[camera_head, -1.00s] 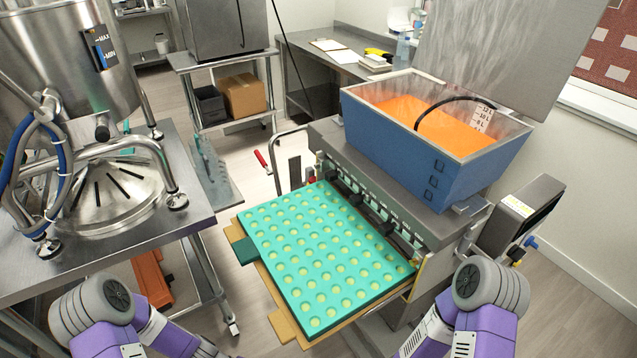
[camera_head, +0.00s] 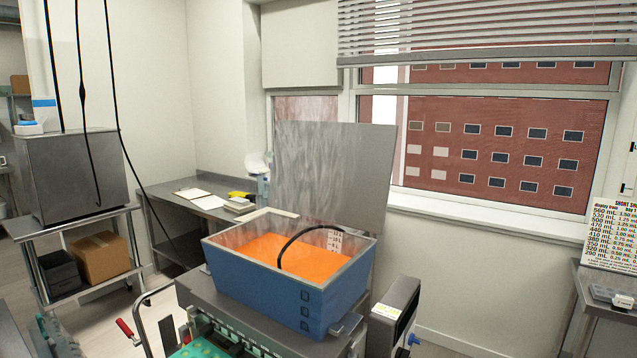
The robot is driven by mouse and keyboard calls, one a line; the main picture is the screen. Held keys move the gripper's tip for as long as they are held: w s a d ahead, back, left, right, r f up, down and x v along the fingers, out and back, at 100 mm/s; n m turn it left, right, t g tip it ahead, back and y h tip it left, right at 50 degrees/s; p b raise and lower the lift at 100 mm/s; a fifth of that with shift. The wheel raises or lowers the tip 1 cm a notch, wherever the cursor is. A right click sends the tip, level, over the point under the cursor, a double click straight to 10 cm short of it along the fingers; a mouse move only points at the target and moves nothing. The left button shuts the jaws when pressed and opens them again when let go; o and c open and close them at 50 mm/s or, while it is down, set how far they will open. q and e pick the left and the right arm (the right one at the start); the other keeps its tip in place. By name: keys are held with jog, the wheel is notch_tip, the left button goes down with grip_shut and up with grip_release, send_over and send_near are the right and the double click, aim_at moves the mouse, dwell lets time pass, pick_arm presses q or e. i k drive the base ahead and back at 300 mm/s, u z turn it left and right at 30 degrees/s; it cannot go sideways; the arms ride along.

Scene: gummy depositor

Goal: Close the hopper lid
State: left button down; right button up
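The hopper (camera_head: 262,285) is a blue, open-topped box on the depositor, filled with orange liquid (camera_head: 290,256). Its lid (camera_head: 333,172) is a grey metal panel standing raised and upright at the back of the hopper, so the hopper is open. A black curved tube or handle (camera_head: 302,231) arches over the orange liquid, beside a white level scale (camera_head: 334,240). Neither of my grippers shows in the head view.
A control box (camera_head: 395,310) sits right of the hopper. A teal mould tray (camera_head: 200,348) shows at the bottom edge. A steel bench (camera_head: 160,215) with a clipboard stands behind left, a wheeled cart (camera_head: 95,225) at far left. A side table (camera_head: 590,290) stands at right.

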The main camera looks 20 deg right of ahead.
aim_at(365, 206)
jog(key=k, duration=0.35)
jog(key=z, duration=2.15)
jog(key=i, duration=3.9)
jog(key=u, duration=3.4)
jog(key=k, duration=0.35)
jog(key=u, duration=0.1)
